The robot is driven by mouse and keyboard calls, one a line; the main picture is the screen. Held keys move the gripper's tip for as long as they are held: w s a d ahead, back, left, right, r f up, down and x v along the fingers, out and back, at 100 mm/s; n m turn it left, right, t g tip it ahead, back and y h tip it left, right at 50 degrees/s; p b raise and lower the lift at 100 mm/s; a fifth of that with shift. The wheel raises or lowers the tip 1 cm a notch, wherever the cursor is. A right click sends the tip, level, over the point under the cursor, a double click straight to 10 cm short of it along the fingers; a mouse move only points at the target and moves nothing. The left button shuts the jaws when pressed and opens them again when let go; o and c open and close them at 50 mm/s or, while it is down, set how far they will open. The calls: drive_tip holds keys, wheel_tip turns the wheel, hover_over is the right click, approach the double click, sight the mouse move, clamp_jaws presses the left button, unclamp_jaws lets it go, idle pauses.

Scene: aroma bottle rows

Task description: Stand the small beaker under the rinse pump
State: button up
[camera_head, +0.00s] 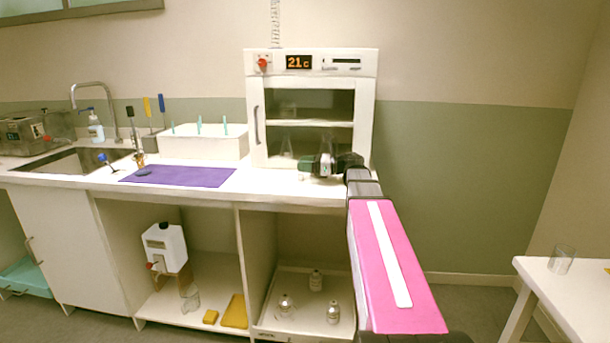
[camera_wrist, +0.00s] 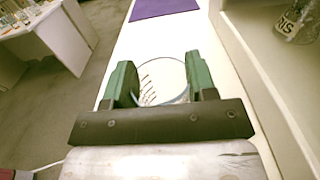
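My gripper (camera_head: 318,166) is at the counter in front of the white oven cabinet. In the wrist view its green fingers (camera_wrist: 162,84) press on both sides of a clear glass beaker (camera_wrist: 163,70) with printed graduation marks. The beaker's mouth faces the wrist camera. Whether its base touches the counter (camera_wrist: 140,45) cannot be told. In the head view the beaker is too small and hidden to make out clearly. A bottle with a blue pump top (camera_head: 96,128) stands behind the sink; I cannot tell if it is the rinse pump.
A purple mat (camera_head: 180,177) lies left of my gripper, with a small blue-topped fixture (camera_head: 104,158) beside it. The white cabinet (camera_head: 312,62) stands close behind the gripper. A white rack box (camera_head: 203,142) stands behind the mat. Another glass (camera_head: 561,259) is on the right table.

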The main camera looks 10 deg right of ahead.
drive_tip(key=shift+c, duration=1)
drive_tip(key=shift+r, duration=0.1)
drive_tip(key=shift+r, duration=0.5)
drive_tip(key=s+a+r, duration=0.2)
drive_tip(key=a+r, duration=0.7)
drive_tip(key=a, duration=0.2)
drive_tip(key=shift+s+a+r, duration=0.2)
drive_tip(key=shift+s+r, duration=0.05)
drive_tip(key=shift+r, duration=0.15)
